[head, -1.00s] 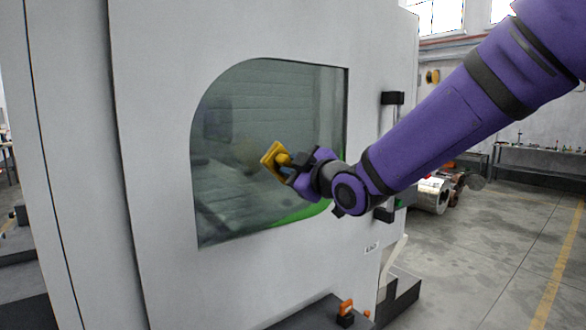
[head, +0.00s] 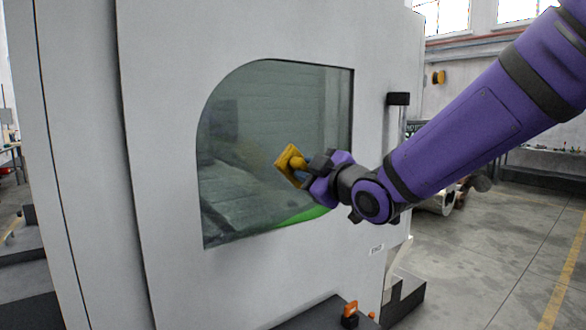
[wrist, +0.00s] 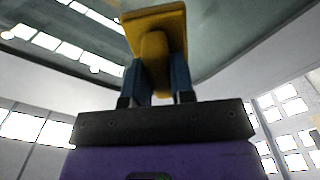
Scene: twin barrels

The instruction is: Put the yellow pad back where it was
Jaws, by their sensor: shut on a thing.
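The yellow pad (head: 289,163) is a flat square plate with a rounded grip on its back. My gripper (head: 303,171) is shut on that grip and holds the pad in front of the machine's window (head: 235,130). In the wrist view the pad (wrist: 153,22) stands beyond the blue fingers of my gripper (wrist: 157,80), with its grip between them. I cannot tell whether the pad's face touches the glass. The window is dark grey-green, with a bright green patch at its lower right edge.
A white machine (head: 165,200) fills the left and middle. A black door handle (head: 398,99) sticks out right of the window. A dark ledge with an orange-and-black item (head: 350,310) lies below. Open grey floor (head: 490,260) spreads at the right.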

